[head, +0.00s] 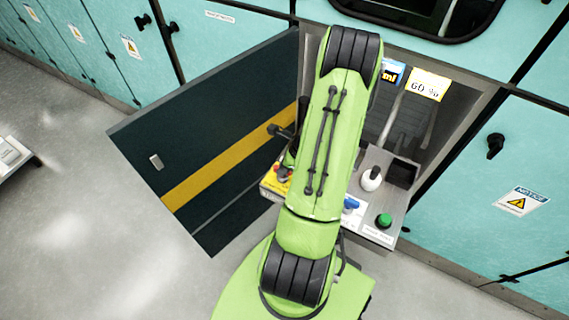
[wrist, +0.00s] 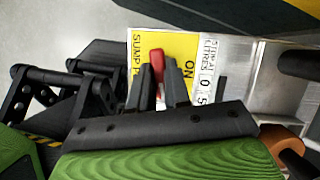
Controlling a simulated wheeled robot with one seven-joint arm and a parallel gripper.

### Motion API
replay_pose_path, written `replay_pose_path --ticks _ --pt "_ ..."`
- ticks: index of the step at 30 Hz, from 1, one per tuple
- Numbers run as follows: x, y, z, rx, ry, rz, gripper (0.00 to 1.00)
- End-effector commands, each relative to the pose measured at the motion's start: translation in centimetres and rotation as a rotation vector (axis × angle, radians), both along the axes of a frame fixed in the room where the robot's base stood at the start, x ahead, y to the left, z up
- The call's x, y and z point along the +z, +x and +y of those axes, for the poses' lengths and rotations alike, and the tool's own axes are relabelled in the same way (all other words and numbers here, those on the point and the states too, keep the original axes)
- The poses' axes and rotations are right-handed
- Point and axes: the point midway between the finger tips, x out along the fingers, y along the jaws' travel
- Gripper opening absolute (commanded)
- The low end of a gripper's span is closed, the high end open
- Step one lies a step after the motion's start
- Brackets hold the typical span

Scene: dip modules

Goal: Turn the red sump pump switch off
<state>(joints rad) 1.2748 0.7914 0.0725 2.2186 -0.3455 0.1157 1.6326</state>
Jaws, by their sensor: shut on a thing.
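The red sump pump switch (wrist: 157,62) stands on a yellow plate (wrist: 180,48) in the wrist view. The plate reads "SUMP P…" and "ON"; the rest of its lettering is hidden. My gripper (wrist: 163,88) has its two dark fingers shut on the red switch, one on each side of it. The switch's red tip shows beyond the fingers, and its base is hidden. In the head view, my green arm covers much of the panel, and the yellow plate (head: 270,187) shows at its left edge.
A litre counter (wrist: 207,75) sits right of the yellow plate. The head view shows a white knob (head: 371,180), a blue control (head: 351,203) and a green button (head: 384,220) on the panel. An open dark door (head: 190,130) with a yellow stripe stands left of my arm.

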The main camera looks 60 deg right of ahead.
Motion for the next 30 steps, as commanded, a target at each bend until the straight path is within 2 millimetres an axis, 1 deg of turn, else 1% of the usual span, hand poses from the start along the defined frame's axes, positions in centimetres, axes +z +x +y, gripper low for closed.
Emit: replay_pose_path --ticks 1,6,12,19,30 --pt "-0.34 -0.35 0.4 -0.033 0.011 0.012 0.0" --pt "-0.4 -0.4 0.42 -0.136 0.009 0.014 0.0" --pt "-0.43 -0.42 0.49 -0.212 0.01 0.015 0.0" --pt "-0.45 -0.45 0.5 -0.248 0.011 0.017 0.0" --pt "-0.46 -0.46 0.52 -0.253 0.012 0.016 0.0"
